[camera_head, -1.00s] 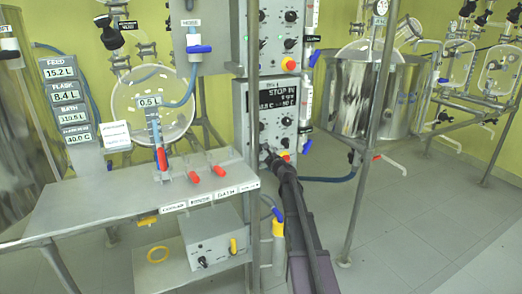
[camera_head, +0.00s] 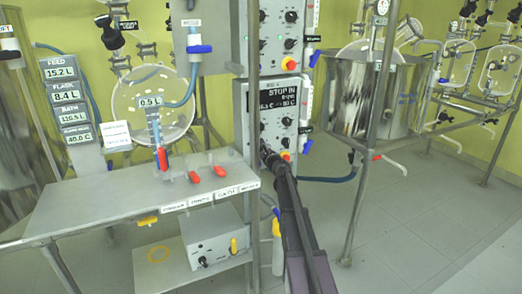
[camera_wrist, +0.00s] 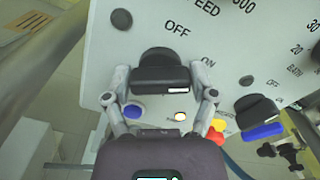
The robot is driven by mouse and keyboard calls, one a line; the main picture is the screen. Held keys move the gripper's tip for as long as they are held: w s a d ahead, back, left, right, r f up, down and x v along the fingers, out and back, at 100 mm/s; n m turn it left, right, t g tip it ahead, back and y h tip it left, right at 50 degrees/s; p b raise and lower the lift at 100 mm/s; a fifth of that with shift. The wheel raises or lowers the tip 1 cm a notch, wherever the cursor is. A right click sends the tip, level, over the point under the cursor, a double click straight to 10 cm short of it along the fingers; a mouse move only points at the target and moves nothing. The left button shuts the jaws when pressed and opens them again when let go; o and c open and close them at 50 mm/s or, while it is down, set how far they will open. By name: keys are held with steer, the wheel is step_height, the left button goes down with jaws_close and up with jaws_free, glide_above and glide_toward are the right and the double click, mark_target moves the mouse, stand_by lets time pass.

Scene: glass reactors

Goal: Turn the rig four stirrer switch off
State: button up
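The rig four stirrer switch is a black knob (camera_wrist: 160,62) with a raised bar handle, near the printed words OFF and ON in the wrist view. My gripper (camera_wrist: 160,76) has one finger at each end of the handle, and both fingertips appear to touch it. A small white mark shows on the handle's near face. In the head view my gripper (camera_head: 268,158) reaches the lower control box (camera_head: 271,120), where it and my arm hide the switch. The box's display (camera_head: 283,95) reads STOP IN, with a blurred countdown below.
A grey bench (camera_head: 120,205) with red-handled valves stands left, and a steel vessel (camera_head: 375,95) right. Open floor (camera_head: 425,220) lies at the right.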

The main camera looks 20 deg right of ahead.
steer(key=shift+d, duration=0.1)
steer(key=shift+c, duration=0.3)
steer(key=shift+n, duration=0.5)
steer(key=n, duration=0.4)
steer(key=shift+n, duration=0.3)
steer(key=n, duration=0.6)
steer(key=shift+w+f, duration=0.1)
steer(key=shift+f, duration=0.05)
steer(key=shift+n, duration=0.3)
steer(key=o, duration=1)
steer(key=shift+a, duration=0.2)
steer(key=shift+s, duration=0.2)
